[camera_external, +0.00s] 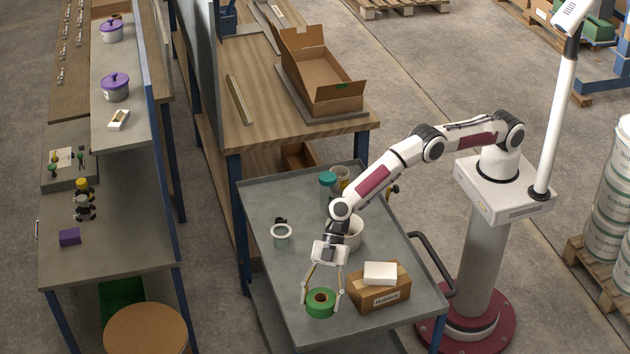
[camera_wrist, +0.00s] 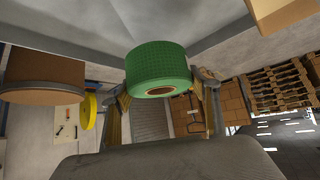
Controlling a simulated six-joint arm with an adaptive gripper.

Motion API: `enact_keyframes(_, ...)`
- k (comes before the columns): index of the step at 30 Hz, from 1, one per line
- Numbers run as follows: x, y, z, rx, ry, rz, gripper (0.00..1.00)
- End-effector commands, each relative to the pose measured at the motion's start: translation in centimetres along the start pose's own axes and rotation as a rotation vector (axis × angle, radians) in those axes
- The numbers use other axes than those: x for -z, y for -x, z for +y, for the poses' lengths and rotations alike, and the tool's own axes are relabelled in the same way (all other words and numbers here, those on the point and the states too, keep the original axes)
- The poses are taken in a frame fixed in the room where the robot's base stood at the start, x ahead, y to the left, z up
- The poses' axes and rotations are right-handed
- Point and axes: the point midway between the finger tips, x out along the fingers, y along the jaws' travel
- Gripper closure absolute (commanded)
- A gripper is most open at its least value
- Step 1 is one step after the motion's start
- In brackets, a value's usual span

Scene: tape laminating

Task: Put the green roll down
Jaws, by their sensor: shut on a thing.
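The green roll (camera_external: 320,303) is a thick roll of green tape with a brown core. My gripper (camera_external: 322,296) is shut on it, one finger on each side, near the front end of the grey cart top (camera_external: 262,225). In the wrist view the green roll (camera_wrist: 158,66) sits between the two fingertips (camera_wrist: 160,84), its core facing the camera. I cannot tell whether the roll touches the cart top or hangs just above it.
A cardboard box (camera_external: 378,292) with a white block (camera_external: 380,273) on it stands close right of the roll. A white ring (camera_external: 281,235), a white bowl (camera_external: 353,233) and a teal-lidded jar (camera_external: 327,185) stand farther back. The cart top left of the roll is clear.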

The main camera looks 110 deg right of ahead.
Motion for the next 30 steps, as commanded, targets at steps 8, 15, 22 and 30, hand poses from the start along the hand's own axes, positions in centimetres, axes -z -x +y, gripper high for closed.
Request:
enact_keyframes(8, -1.1, -1.2, 0.0, -0.001, 0.001, 0.001, 0.68)
enact_keyframes(15, -1.1, -1.2, 0.0, -0.001, 0.001, 0.001, 0.68)
enact_keyframes(22, -2.2, -2.2, 0.0, 0.0, -0.001, 0.0, 0.68)
enact_keyframes(30, -3.7, -3.7, 0.0, -0.001, 0.0, 0.001, 0.68)
